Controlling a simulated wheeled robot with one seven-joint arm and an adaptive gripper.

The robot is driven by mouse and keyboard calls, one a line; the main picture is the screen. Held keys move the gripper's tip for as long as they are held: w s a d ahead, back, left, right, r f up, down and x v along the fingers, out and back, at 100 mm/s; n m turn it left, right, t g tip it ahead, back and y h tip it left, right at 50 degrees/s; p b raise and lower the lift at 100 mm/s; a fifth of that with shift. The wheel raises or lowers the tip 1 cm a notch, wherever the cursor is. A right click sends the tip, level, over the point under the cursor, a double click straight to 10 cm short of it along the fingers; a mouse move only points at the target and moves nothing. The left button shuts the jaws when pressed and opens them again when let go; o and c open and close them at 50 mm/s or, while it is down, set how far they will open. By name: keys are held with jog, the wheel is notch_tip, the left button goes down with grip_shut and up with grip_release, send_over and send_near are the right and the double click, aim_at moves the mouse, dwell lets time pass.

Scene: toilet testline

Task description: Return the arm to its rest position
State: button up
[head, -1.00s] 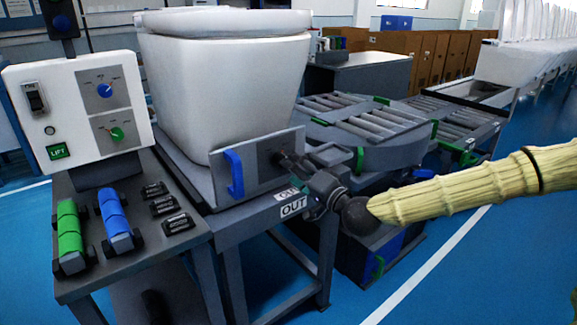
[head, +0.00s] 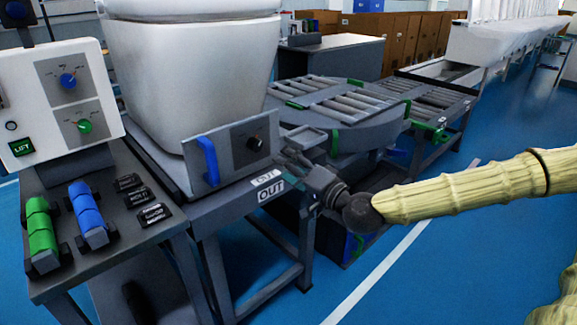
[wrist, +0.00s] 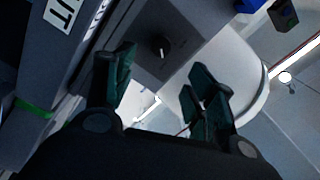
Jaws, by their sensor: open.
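My arm reaches in from the right of the head view, in a pale ribbed sleeve. My gripper (head: 285,158) is just right of the grey panel's black knob (head: 255,144), and a small gap shows between them. In the wrist view my gripper (wrist: 162,68) has its two dark green fingers spread apart with nothing between them. The knob (wrist: 162,46) shows beyond the fingers there. The grey panel (head: 228,150) with a blue handle (head: 208,160) stands in front of a white toilet (head: 190,75).
A control stand (head: 105,225) with green and blue rollers is at the left, below a white switch box (head: 75,95). Roller conveyors (head: 345,105) lie behind my gripper. Blue floor (head: 450,265) is clear at the right front.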

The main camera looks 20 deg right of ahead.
jog(key=s+a+f+n+g, duration=0.1)
jog(key=s+a+f+g, duration=0.25)
jog(key=f, duration=0.65)
jog(key=s+a+f+n+g+h, duration=0.1)
jog(key=s+a+f+n+g, duration=0.2)
jog(key=f, duration=0.7)
jog(key=s+a+f+g, duration=0.3)
jog(key=s+f, duration=0.2)
jog(key=f, duration=0.5)
jog(key=s+d+f+n+g+h, duration=0.2)
jog(key=s+d+f+g+h, duration=0.15)
jog(key=s+f, duration=0.8)
jog(key=s+d+f+n+g+h, duration=0.3)
jog(key=s+f, duration=0.5)
jog(key=s, duration=0.6)
notch_tip(320, 180, up, 18)
jog(key=a+g+y+p, duration=0.1)
jog(key=p, duration=1.7)
jog(key=shift+s+a+r, duration=0.15)
jog(key=shift+s+r, duration=0.05)
jog(key=shift+r, duration=0.05)
